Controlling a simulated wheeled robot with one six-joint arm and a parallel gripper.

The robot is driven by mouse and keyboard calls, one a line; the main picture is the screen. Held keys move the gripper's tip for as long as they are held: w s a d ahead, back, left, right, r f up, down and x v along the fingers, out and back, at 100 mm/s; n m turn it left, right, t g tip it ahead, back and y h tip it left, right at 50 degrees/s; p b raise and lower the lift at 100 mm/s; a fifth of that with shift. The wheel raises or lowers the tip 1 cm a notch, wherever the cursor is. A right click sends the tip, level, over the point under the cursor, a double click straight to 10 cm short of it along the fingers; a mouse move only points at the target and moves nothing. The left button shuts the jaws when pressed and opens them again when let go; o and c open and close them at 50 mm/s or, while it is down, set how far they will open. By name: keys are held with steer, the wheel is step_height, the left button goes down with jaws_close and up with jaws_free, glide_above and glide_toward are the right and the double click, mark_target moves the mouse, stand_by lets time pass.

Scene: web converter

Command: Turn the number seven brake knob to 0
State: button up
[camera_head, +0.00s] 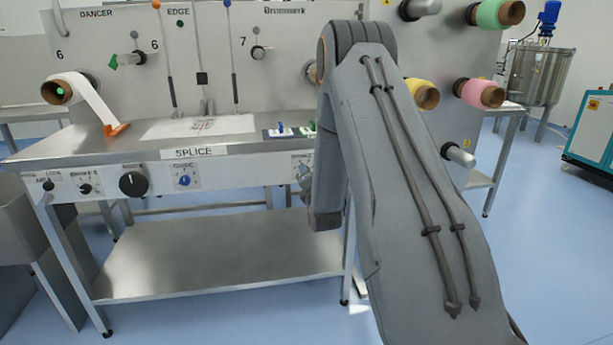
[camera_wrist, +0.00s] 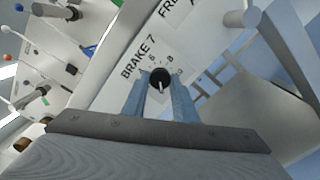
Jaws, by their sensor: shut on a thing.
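The number seven brake knob (camera_wrist: 159,78) is small, round and black with a white pointer line. It sits on a white plate labelled BRAKE 7 (camera_wrist: 138,58) in the wrist view. The pointer points toward the bottom of the picture, and small dial marks ring the knob; they are too small to read surely. My gripper (camera_wrist: 160,88) has its two blue-grey fingers on either side of the knob and is shut on it. In the head view my arm hides the knob and most of the gripper at the right end of the machine's front rail.
The machine's front rail carries other knobs, including a large black one (camera_head: 133,183) and a blue one (camera_head: 184,180). A SPLICE table (camera_head: 110,147) lies above the rail. Coloured rolls stand on the right panel. A lower steel shelf (camera_head: 215,255) is bare.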

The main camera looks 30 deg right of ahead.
steer(key=shift+f, duration=0.1)
steer(key=o, duration=1)
steer(key=shift+o, duration=0.2)
steer(key=shift+s, duration=0.1)
steer(key=v, duration=0.7)
steer(key=shift+s+a, duration=0.2)
steer(key=shift+s, duration=0.15)
